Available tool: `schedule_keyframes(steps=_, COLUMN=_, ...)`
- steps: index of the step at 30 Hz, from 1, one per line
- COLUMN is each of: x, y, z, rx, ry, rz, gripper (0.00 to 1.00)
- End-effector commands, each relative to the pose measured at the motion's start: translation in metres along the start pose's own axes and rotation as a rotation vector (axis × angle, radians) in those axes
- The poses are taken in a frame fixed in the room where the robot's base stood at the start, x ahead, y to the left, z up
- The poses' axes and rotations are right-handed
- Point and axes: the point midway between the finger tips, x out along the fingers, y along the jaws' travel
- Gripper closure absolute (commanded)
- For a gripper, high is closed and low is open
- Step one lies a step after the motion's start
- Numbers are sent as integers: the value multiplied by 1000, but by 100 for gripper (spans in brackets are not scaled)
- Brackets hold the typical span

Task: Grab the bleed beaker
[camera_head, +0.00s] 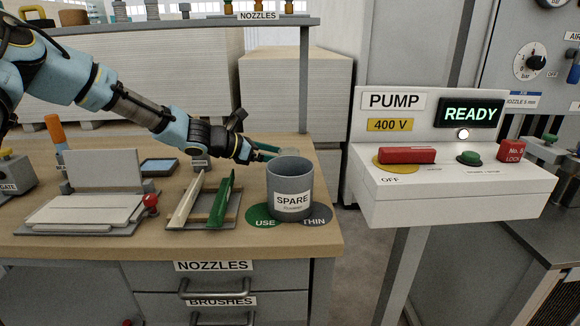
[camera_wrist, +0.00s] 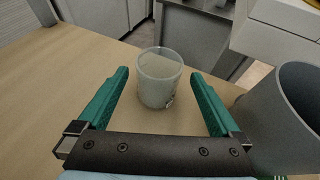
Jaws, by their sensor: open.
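A clear, empty-looking glass beaker (camera_wrist: 160,82) stands upright on the wooden bench in the wrist view. It looks like the bleed beaker, though I can read no name on it. My gripper (camera_wrist: 160,74) is open, its two green fingers pointing at the beaker. The fingertips lie left and right of it in the picture, with a gap on both sides; how deep it sits between them I cannot tell.
The grey cup (camera_wrist: 286,118) stands close by my right finger in the wrist view. Left of it in the head view are a rack with green and pale strips (camera_head: 222,200) and a tray (camera_head: 90,210). The pump panel (camera_head: 450,195) reads READY, beyond the bench's right edge.

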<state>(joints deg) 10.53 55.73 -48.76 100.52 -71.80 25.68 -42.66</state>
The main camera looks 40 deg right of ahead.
Motion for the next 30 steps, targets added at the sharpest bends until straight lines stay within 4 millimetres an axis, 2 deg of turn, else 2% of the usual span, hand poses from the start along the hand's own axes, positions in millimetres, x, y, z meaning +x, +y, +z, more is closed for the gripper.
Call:
schedule_keyframes(steps=5, x=12, y=0, z=2, rx=0, ry=1, rz=0, gripper=0)
schedule_keyframes(steps=11, x=40, y=2, z=10, rx=1, ry=1, rz=-3, gripper=0)
schedule_keyframes(steps=15, x=56, y=2, z=7, rx=0, ry=1, rz=-1, gripper=0)
schedule_keyframes(steps=24, x=60, y=3, z=6, rx=1, ry=2, rz=0, gripper=0)
schedule_keyframes(steps=30, x=60, y=3, z=6, rx=1, ry=2, rz=0, gripper=22)
